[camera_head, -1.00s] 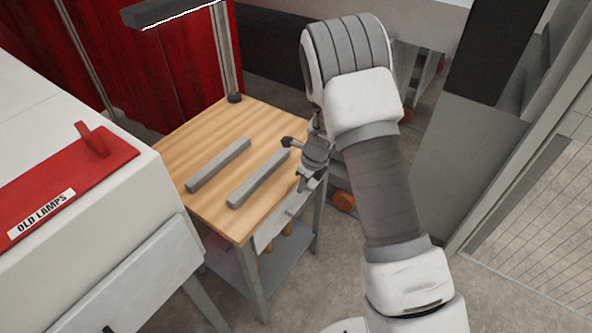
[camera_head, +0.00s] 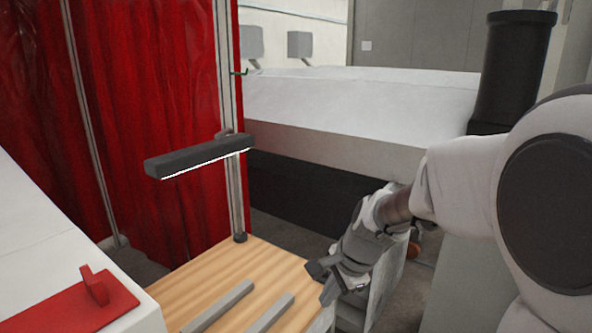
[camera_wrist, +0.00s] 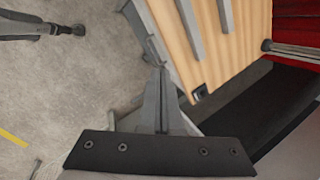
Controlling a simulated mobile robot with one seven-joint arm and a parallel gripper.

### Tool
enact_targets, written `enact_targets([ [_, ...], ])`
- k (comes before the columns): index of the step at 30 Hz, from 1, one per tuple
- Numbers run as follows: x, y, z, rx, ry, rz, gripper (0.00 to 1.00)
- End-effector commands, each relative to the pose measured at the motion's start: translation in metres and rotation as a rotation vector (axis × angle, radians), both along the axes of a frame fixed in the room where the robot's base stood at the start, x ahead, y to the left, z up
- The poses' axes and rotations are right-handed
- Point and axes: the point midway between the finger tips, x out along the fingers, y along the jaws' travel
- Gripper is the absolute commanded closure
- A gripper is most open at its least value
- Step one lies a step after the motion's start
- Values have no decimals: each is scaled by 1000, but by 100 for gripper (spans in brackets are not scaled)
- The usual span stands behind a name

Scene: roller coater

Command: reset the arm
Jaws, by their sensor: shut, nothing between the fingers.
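My gripper (camera_head: 322,281) is at the right edge of the wooden-topped table, at the lower middle of the head view. It appears beside or just over that edge; I cannot tell its exact height. In the wrist view my gripper's fingers (camera_wrist: 160,80) are together with nothing between them, pointing along the table's edge. My arm reaches in from the right side of the head view, its near part large and close to the camera.
The table (camera_head: 262,262) bears two grey bars (camera_head: 220,306). A lamp (camera_head: 200,157) on a post overhangs it. A red curtain (camera_head: 150,120) stands behind, a white cabinet with a red plate (camera_head: 75,308) at left, and a large white-topped machine (camera_head: 360,98) at the back.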

Motion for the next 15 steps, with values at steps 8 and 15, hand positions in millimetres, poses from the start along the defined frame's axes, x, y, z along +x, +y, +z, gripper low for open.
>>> enact_targets([
  [8, -66, -24, 60, -167, -170, 367, 100],
  [15, -126, -46, 88, -363, -281, 666, 100],
])
